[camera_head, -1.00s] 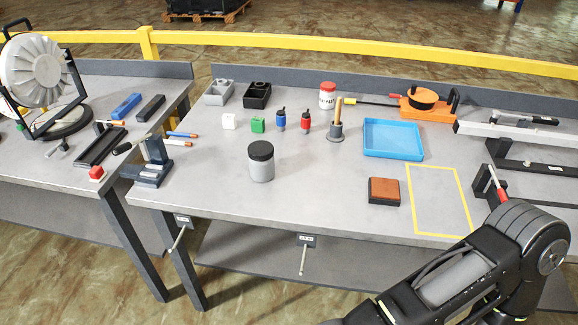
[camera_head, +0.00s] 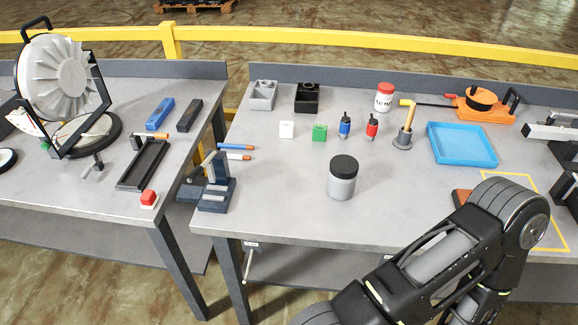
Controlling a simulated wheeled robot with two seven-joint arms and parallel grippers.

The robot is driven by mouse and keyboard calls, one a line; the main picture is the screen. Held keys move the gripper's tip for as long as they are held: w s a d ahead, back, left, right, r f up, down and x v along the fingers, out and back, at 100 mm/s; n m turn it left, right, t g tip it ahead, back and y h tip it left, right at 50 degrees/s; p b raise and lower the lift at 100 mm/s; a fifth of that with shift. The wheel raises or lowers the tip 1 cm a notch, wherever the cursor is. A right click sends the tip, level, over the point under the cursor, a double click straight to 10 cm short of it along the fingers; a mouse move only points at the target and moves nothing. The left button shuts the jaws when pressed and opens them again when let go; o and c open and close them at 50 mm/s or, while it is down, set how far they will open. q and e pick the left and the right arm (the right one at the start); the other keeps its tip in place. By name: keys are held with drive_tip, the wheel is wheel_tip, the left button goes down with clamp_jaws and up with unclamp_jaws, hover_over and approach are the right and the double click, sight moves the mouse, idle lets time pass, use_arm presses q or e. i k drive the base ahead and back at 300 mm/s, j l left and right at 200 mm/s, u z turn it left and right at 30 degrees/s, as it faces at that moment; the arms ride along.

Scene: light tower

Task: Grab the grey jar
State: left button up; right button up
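The grey jar (camera_head: 342,180) with a black lid stands upright on the grey table, left of the middle of its front part. Nothing touches it. One of my arms reaches in from the bottom right, and its dark rounded joint is to the right of the jar, over the table's front edge. No gripper fingers show on that arm. My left gripper is not in view.
A blue tray (camera_head: 462,144) lies to the right. A dark vise-like tool (camera_head: 217,187) sits at the table's left edge. The surface around the jar is clear.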

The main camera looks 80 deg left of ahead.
sight(338, 189)
drive_tip(key=k+j, duration=1.05)
